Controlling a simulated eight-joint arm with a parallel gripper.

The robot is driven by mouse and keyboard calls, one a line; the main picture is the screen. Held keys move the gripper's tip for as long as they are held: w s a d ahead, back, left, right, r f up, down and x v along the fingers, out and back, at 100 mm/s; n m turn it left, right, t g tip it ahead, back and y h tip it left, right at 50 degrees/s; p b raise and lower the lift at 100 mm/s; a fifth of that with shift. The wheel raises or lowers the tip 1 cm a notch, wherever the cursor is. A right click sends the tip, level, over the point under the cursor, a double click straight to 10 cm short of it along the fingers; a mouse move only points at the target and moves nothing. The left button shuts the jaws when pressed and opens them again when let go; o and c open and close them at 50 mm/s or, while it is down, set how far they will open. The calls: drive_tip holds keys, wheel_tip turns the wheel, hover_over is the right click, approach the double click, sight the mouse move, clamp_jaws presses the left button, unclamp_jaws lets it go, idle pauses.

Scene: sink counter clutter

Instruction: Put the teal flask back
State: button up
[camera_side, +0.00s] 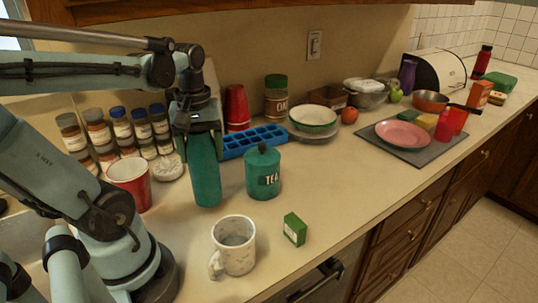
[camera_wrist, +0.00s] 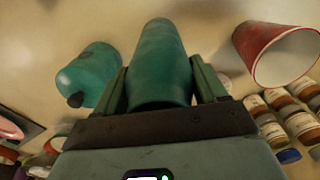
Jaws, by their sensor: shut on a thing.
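The teal flask (camera_side: 206,172) is upright over the left part of the counter, between the red cup and the teal tea canister (camera_side: 263,174). My gripper (camera_side: 195,128) is shut on its upper part from above. In the wrist view the flask (camera_wrist: 160,58) runs between the two fingers of my gripper (camera_wrist: 161,88), with a finger on each side. The top of the flask is hidden by the gripper. I cannot tell whether its base touches the counter.
A red cup (camera_side: 130,184) stands close on the left, with spice jars (camera_side: 97,131) behind. A blue ice tray (camera_side: 252,141) lies behind the canister. A speckled mug (camera_side: 234,246) and green box (camera_side: 295,229) stand in front.

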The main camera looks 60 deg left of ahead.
drive_tip(key=shift+f, duration=1.3)
drive_tip(key=o, duration=1.5)
wheel_tip(320, 180, up, 12)
drive_tip(key=shift+r, duration=0.2)
drive_tip(key=w+d+f+m+t, duration=0.7)
drive_tip(key=d+f+m, duration=0.3)
drive_tip(key=d+m, duration=0.2)
drive_tip(key=shift+w+d+m, duration=0.25)
drive_tip(key=shift+w+m, duration=0.2)
drive_tip(key=shift+m, duration=0.25)
